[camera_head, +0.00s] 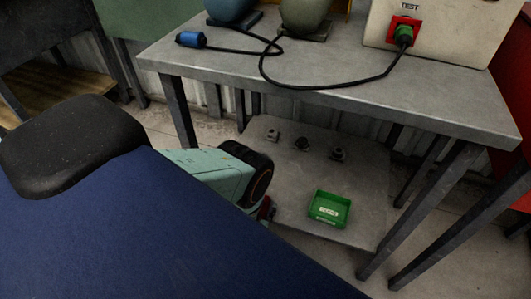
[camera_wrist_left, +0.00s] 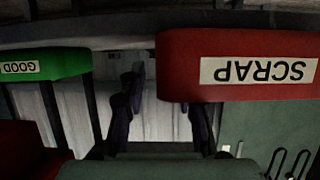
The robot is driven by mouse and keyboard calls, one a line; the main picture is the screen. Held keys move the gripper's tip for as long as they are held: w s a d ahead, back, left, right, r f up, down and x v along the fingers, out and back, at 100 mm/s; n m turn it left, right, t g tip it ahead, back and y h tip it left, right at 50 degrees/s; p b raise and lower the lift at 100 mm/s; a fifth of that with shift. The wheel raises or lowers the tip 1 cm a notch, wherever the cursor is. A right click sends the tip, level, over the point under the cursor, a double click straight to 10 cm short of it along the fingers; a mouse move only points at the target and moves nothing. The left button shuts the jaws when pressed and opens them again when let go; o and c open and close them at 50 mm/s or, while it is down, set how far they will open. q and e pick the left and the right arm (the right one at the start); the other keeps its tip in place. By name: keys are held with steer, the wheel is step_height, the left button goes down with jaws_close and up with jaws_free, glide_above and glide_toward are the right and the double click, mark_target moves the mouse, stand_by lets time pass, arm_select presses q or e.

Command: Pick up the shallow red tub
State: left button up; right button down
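The shallow red tub (camera_wrist_left: 238,65), labelled SCRAP upside down in the left wrist view, is close to the camera at upper right. In the head view only a small red piece (camera_head: 265,208), likely the tub, shows beside my left arm on the lower shelf. My left gripper (camera_wrist_left: 163,105) has its two dark fingers spread. The tub's left end lies across the gap between them, clear of the left finger; the tub hides the other fingertip, so contact there cannot be told. In the head view, my arm hides the left fingers. My right gripper is not in view.
A green tub (camera_head: 329,209) sits on the lower shelf (camera_head: 352,165); the left wrist view shows a green tub labelled GOOD (camera_wrist_left: 45,65). Several small metal parts stand farther back on the shelf. The grey tabletop (camera_head: 350,98) overhangs it, with legs at the sides.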

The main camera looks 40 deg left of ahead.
arm_select(q)
steer(key=v, duration=1.2)
steer(key=shift+s+r, duration=0.1)
steer(key=shift+c, duration=0.2)
